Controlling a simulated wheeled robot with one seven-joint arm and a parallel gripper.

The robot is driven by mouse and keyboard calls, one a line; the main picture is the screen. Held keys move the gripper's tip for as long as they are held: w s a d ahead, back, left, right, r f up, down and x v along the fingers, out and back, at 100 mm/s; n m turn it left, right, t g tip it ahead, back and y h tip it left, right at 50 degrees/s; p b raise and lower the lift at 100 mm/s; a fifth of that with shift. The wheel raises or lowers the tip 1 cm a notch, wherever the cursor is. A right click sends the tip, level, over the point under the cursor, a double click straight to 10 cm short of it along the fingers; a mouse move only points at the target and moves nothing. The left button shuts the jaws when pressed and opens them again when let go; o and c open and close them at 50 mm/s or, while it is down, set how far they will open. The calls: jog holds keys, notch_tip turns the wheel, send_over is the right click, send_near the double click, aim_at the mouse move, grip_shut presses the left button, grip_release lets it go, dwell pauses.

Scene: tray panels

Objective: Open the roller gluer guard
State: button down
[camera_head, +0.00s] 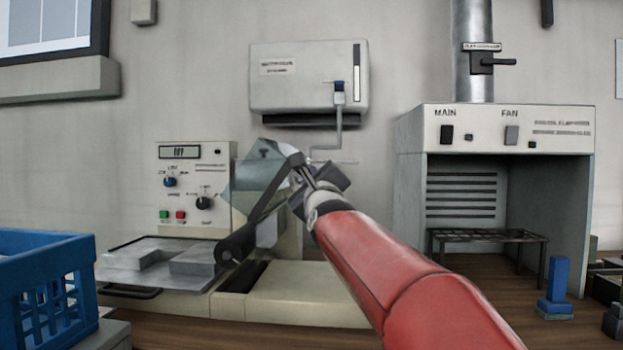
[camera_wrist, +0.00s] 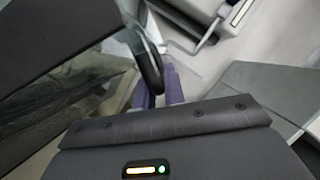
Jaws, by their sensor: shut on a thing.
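The roller gluer (camera_head: 285,294) is a cream machine with a control panel (camera_head: 193,184) at its back left. Its guard (camera_head: 250,198) is a clear panel with dark side arms, tilted up over the machine from a dark pivot at its lower front. My gripper (camera_head: 304,175) is at the guard's upper right edge, shut on its dark handle. In the wrist view the purple fingers (camera_wrist: 158,90) close around the dark curved handle (camera_wrist: 149,66), with the clear guard panel (camera_wrist: 75,105) to their left. The roller is hidden from view.
A wall dispenser (camera_head: 308,78) with a crank hangs just above my gripper. A grey fume hood (camera_head: 562,215) stands to the right. A blue crate (camera_head: 40,290) is at the left, and metal blocks (camera_head: 195,262) lie on the tray beside the guard.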

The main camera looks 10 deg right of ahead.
aim_at(282, 181)
jog(key=shift+w+a+r+n+y+p, duration=0.25)
jog(key=shift+a+r+n+y+p, duration=0.15)
jog(key=shift+a+r+n+p, duration=0.5)
jog(key=c, duration=1.5)
grip_release()
jog(key=b+v, duration=0.2)
jog(key=v, duration=0.5)
jog(key=shift+s, duration=0.45)
